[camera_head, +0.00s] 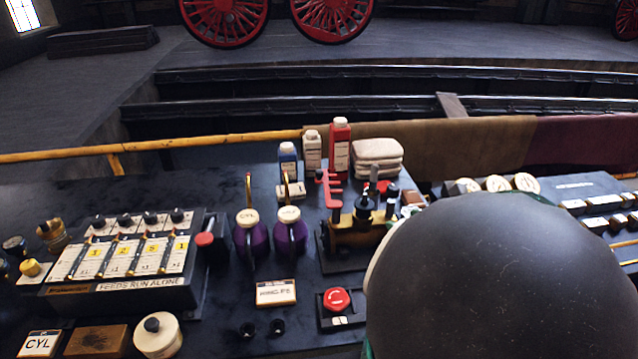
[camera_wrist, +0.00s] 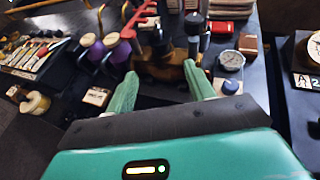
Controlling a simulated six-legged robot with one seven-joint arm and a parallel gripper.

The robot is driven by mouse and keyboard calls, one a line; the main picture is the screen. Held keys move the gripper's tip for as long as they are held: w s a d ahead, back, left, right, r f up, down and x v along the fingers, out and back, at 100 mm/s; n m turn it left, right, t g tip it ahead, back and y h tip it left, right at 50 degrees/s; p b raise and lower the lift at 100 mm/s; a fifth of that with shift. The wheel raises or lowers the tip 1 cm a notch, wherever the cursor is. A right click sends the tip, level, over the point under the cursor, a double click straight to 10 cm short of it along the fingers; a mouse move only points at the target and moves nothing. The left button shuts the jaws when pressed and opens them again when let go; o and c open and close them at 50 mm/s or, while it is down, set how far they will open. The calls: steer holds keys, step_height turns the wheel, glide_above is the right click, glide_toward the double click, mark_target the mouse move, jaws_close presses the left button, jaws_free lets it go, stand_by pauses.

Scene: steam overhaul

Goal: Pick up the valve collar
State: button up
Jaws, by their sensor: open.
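I cannot tell for sure which part is the valve collar. A brass valve body (camera_head: 352,235) with dark upright fittings stands on a dark base at the table's middle. In the wrist view, the brass body (camera_wrist: 165,70) lies just beyond my fingertips. Two small dark ring-like pieces (camera_head: 263,328) sit on the tabletop at the front. My gripper (camera_wrist: 160,76) is open, its two green fingers apart, with nothing seen held between them. In the head view, a large dark dome of my arm hides the gripper and the area right of the brass body.
A red stop button (camera_head: 337,299) is in front. A feed box (camera_head: 125,255) is at left, bottles (camera_head: 313,150) and folded cloths (camera_head: 377,158) behind. A gauge (camera_wrist: 231,60) stands at right.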

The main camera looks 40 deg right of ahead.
mark_target(369, 207)
steer(key=x, duration=1.4)
steer(key=shift+w, duration=0.2)
steer(key=c, duration=0.9)
